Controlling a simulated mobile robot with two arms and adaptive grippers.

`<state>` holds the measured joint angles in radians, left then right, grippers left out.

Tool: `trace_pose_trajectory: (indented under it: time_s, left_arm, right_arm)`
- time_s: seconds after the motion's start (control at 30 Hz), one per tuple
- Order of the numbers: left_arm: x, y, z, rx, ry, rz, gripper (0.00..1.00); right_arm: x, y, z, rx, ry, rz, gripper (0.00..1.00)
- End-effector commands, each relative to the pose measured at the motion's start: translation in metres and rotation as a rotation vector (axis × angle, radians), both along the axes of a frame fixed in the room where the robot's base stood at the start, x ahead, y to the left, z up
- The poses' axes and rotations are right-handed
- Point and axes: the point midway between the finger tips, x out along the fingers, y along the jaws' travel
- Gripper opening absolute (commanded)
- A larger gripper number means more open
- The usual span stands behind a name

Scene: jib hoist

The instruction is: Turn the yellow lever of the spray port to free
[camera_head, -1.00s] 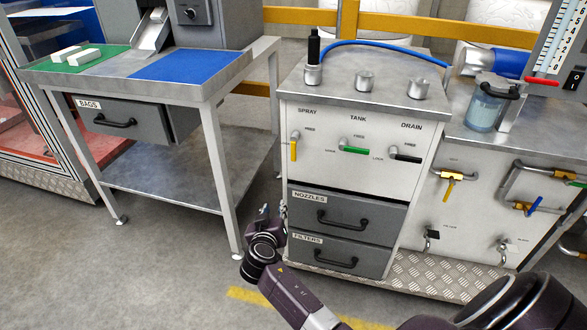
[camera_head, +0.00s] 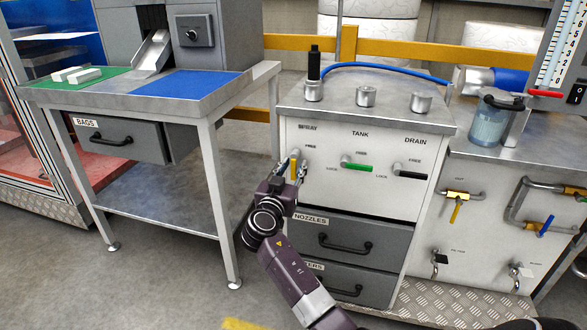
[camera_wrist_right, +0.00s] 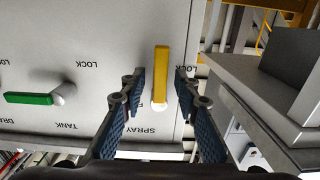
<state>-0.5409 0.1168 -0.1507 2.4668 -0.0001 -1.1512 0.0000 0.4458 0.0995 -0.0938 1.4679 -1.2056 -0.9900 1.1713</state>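The yellow lever (camera_head: 294,170) of the spray port hangs straight down from its pivot on the white panel, under the SPRAY label. It also shows in the right wrist view (camera_wrist_right: 162,70), upside down, with a LOCK label beside it. The FREE label is partly hidden there by a finger. My right gripper (camera_head: 288,170) is at the lever, partly covering it in the head view. In the right wrist view the gripper (camera_wrist_right: 158,80) is open, one finger on each side of the lever, with gaps between. My left gripper is not in view.
The green tank lever (camera_head: 357,167) and black drain lever (camera_head: 412,175) point right on the same panel. The nozzles drawer (camera_head: 345,243) is below. A grey bench (camera_head: 225,85) stands left. A blue hose (camera_head: 380,67) runs behind the cabinet top.

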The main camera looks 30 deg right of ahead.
Motion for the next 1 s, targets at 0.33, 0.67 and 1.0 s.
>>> trace_pose_trajectory:
  time_s: [0.33,0.67,1.0]
  left_arm:
    - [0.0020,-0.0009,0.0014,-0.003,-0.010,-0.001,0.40]
    - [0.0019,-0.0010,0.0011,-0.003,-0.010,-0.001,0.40]
    - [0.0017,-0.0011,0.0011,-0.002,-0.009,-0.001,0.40]
  right_arm:
    - [0.0029,-0.0033,-0.0004,0.000,0.001,0.000,0.27]
    - [0.0027,-0.0031,-0.0005,0.000,0.001,0.001,0.00]
    - [0.0026,-0.0037,-0.0006,-0.002,0.004,0.001,0.00]
